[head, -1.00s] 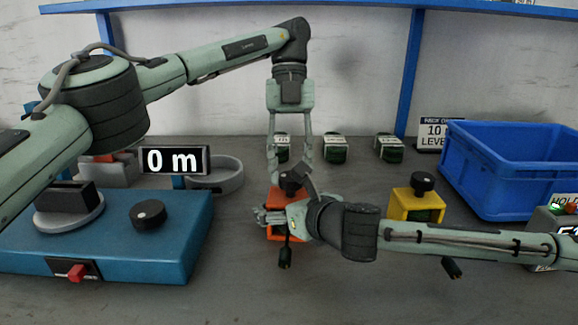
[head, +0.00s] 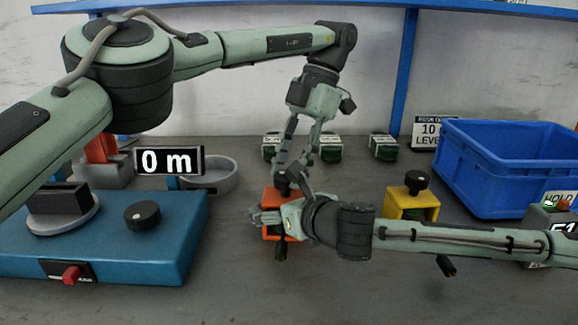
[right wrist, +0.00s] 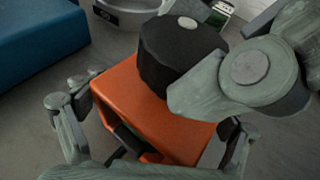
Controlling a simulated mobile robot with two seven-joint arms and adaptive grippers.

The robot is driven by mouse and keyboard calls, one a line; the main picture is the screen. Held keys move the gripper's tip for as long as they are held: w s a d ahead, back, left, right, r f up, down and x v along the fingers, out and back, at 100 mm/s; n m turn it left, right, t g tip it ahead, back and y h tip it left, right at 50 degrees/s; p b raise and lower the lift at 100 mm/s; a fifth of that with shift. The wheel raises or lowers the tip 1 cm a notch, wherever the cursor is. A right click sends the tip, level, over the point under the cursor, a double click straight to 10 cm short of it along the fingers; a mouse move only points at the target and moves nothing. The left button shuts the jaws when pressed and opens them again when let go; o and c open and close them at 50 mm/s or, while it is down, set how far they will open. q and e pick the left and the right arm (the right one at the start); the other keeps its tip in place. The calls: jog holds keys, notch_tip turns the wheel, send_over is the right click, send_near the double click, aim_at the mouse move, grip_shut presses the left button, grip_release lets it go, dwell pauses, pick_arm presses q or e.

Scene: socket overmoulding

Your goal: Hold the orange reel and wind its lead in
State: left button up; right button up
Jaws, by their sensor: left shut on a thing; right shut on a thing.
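The orange reel (head: 271,198) stands on the bench in the middle of the head view, partly hidden by my right gripper. My right gripper (head: 272,216) is shut on the reel's body; in the right wrist view its fingers flank the orange body (right wrist: 140,100). My left gripper (head: 287,178) comes down from above, tilted, and is shut on the reel's black knob (right wrist: 180,50). The lead's dark plug end (head: 280,251) shows just in front of the reel, close to it. Most of the lead is hidden.
A yellow reel (head: 431,200) with a black knob stands to the right, its plug (head: 445,265) in front. A blue bin (head: 505,180) is at the right. A blue machine (head: 150,245) and a display reading 0 m (head: 169,160) are at the left. Several dark green-and-white blocks (head: 383,147) stand behind.

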pick_arm(q)
jog(key=m+t, duration=0.1)
jog(key=m, duration=0.2)
jog(key=m+t+y, duration=0.1)
jog(key=m, duration=0.3)
jog(key=shift+s, duration=0.2)
jog(key=shift+t, duration=0.3)
jog(key=o, duration=1.2)
jog(key=shift+c, duration=0.2)
jog(key=shift+s+d, duration=0.1)
